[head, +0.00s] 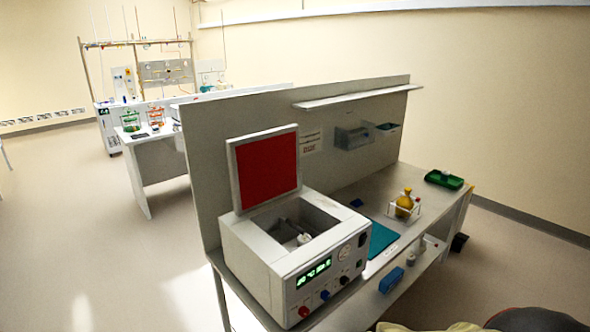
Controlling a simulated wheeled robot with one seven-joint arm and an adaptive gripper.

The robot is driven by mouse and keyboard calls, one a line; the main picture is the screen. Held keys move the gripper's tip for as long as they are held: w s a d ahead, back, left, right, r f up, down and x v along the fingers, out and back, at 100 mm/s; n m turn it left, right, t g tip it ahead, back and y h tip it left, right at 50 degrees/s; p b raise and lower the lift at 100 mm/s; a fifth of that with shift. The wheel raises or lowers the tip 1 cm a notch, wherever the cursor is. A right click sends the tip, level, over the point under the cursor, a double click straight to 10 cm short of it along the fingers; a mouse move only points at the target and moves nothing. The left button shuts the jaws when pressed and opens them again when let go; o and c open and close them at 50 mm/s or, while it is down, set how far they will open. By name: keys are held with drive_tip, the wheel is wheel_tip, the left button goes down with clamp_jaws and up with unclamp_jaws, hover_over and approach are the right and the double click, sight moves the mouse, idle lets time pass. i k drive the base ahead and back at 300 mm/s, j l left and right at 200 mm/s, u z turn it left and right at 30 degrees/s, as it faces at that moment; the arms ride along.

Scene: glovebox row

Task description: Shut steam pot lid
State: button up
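The steam pot (268,274) is a white box-shaped unit on the near left end of the bench, with a green display, knobs and a dial on its front. Its lid (266,169) stands raised, nearly upright, at the back edge, showing a red inner panel in a pale frame. The open chamber below the lid holds some small grey and white parts that I cannot make out clearly. My gripper is not in view.
The bench (408,188) has a tall back panel (196,150). Floor (90,230) at left is clear.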

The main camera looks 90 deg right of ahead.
sight(264, 166)
drive_tip(key=i+l+z, duration=0.25)
drive_tip(key=z, duration=0.2)
drive_tip(key=i+l+z, duration=0.1)
drive_tip(key=i+z, duration=0.65)
drive_tip(key=z, duration=0.2)
drive_tip(key=i+j+z, duration=0.15)
drive_tip(key=i+z, duration=0.3)
drive_tip(key=i+j+z, duration=0.2)
drive_tip(key=z, duration=0.25)
drive_tip(key=i+z, duration=0.2)
drive_tip(key=z, duration=0.25)
drive_tip(key=i+z, duration=0.25)
drive_tip(key=z, duration=0.2)
drive_tip(key=i+j+z, duration=0.15)
drive_tip(key=z, duration=0.3)
drive_tip(key=i+j+z, duration=0.2)
drive_tip(key=z, duration=0.25)
drive_tip(key=i+j+z, duration=0.1)
drive_tip(key=j+z, duration=0.15)
drive_tip(key=z, duration=0.15)
